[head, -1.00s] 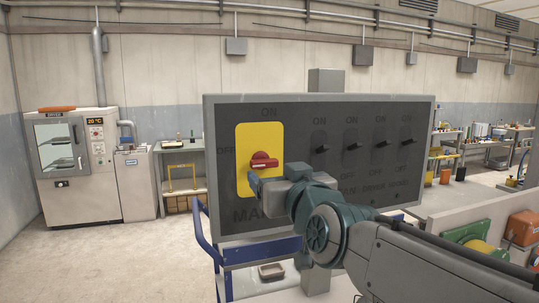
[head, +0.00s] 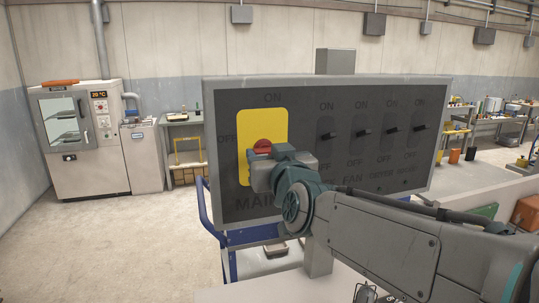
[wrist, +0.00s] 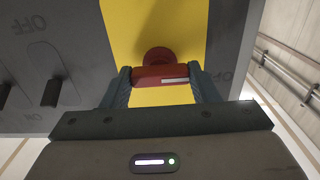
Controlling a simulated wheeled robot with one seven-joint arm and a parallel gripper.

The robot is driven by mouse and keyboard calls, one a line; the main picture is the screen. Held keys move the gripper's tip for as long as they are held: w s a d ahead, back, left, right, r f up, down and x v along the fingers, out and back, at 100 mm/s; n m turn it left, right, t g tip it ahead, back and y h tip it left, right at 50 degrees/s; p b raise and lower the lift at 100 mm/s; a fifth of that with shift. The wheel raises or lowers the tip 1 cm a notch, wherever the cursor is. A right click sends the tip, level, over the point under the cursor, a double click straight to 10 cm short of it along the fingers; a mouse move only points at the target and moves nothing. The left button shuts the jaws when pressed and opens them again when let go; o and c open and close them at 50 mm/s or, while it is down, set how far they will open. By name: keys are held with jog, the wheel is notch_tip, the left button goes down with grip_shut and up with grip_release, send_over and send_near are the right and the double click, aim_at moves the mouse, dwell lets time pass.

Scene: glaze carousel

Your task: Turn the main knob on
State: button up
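The main knob (head: 262,147) is red and sits on a yellow plate (head: 279,120) at the left of a dark panel, marked ON above and OFF to the left. In the wrist view, upside down, the knob's bar (wrist: 155,75) lies level, its white mark on the side of the OFF label. My gripper (wrist: 161,76) is at the knob with one finger by each end of the bar. The fingers are apart and straddle it; I cannot tell whether they touch it. In the head view my gripper (head: 258,160) hides the knob's lower part.
Several black switches (head: 361,133) stand to the right on the same grey-framed panel (head: 330,83). A blue trolley frame (head: 250,235) is below it.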

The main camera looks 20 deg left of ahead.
jog(key=shift+f+m+b, duration=0.15)
jog(key=shift+m+b, duration=0.25)
jog(key=shift+b, duration=0.15)
jog(key=shift+m+b, duration=3.45)
jog(key=shift+m, duration=2.15)
jog(key=o, duration=1)
jog(key=shift+d, duration=0.1)
